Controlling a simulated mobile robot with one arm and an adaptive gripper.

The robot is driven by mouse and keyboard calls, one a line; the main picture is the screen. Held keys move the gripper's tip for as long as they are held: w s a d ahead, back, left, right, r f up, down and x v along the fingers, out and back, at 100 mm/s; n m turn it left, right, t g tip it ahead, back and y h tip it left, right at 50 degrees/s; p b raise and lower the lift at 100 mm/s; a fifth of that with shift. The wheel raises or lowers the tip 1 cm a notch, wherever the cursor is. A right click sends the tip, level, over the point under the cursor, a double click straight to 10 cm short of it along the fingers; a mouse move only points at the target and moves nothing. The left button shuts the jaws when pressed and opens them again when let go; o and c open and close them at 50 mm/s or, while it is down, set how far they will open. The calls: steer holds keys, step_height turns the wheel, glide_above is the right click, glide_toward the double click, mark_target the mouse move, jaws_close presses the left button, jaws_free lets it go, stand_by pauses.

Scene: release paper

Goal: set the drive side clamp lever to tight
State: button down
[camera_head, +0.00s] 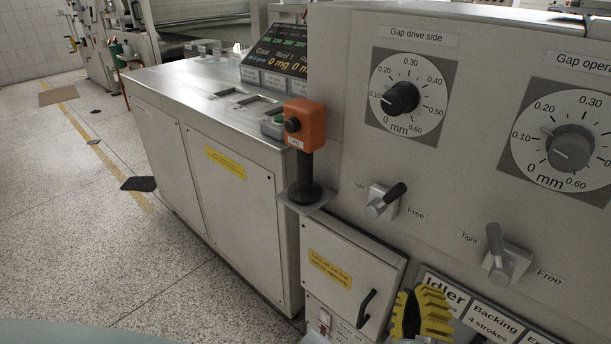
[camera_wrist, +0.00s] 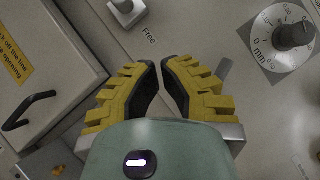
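The drive side clamp lever (camera_head: 384,202) sits below the "Gap drive side" dial in the head view. It has a grey base and a black handle tilted up and right, toward the "Free" label; the "Tight" label is on its left. Its grey base (camera_wrist: 126,10) is cut off at the top edge of the wrist view, beside "Free". My gripper (camera_head: 422,312) is below and right of the lever in the head view, apart from it. In the wrist view its yellow fingers (camera_wrist: 160,65) are slightly apart, with nothing between them.
A second lever (camera_head: 500,256) stands to the right, its handle up toward "Tight". The drive side dial (camera_head: 410,92) is above. An orange button box (camera_head: 305,127) on a post is to the left. A cabinet door (camera_head: 345,275) with a protruding black handle (camera_wrist: 30,108) is near my gripper.

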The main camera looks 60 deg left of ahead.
mark_target(387, 199)
steer(key=x, duration=0.4)
steer(key=s+a+p+x, duration=0.1)
steer(key=x, duration=0.3)
steer(key=s+r+x, duration=0.1)
steer(key=x, duration=0.3)
steer(key=shift+w+a+r, duration=0.25)
steer(key=shift+a, duration=0.35)
steer(key=shift+p, duration=0.35)
steer(key=shift+a+r+n+p, duration=0.1)
steer(key=shift+r+n+p, duration=0.3)
steer(key=shift+p, duration=0.55)
